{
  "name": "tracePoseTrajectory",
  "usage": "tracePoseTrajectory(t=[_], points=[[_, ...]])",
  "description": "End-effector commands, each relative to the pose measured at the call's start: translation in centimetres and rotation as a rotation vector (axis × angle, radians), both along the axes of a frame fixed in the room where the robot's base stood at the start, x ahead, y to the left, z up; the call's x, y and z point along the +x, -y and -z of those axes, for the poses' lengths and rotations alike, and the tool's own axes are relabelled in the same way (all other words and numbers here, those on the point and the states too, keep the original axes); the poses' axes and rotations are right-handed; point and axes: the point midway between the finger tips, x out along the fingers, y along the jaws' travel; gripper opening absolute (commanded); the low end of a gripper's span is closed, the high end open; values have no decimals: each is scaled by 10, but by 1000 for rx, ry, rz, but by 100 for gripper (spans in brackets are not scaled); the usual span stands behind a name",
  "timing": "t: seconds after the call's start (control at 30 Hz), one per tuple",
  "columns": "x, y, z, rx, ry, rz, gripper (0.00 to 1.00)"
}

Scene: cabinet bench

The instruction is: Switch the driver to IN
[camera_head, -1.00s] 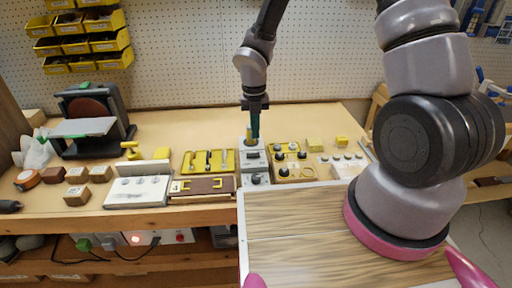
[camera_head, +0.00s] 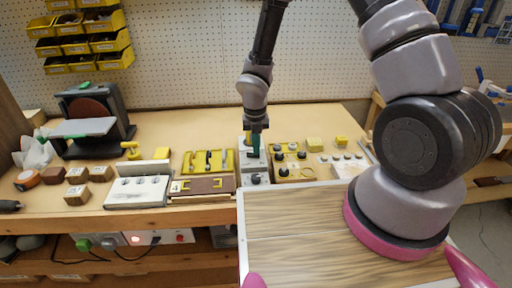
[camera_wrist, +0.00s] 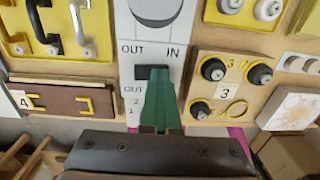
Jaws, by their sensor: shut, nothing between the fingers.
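The driver is a pale grey panel (camera_wrist: 127,62) with the labels OUT on the left and IN on the right. A dark slot or slider (camera_wrist: 142,72) sits just below these labels; its right part is hidden behind my fingertips. My gripper (camera_wrist: 160,76) is shut and empty, its green fingers ending over the right side of the dark part, towards the IN side. I cannot tell if they touch it. In the head view my gripper (camera_head: 256,154) is at the grey unit (camera_head: 255,179), which it partly covers.
Close on the right is a wooden board with black knobs (camera_wrist: 232,73). A round dial (camera_wrist: 155,8) is above the labels. A sander (camera_head: 88,122) stands far left.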

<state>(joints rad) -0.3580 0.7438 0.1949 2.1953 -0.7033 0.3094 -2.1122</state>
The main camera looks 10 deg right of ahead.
Motion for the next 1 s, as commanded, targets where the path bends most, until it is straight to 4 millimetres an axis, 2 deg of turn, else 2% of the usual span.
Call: tracePoseTrajectory(t=[0.27, 0.63, 1.0], points=[[-3, 1, 4, -5, -10, 1, 0], [-4, -17, 1, 1, -9, -6, 0], [-6, -18, -4, -1, -8, -3, 0]])
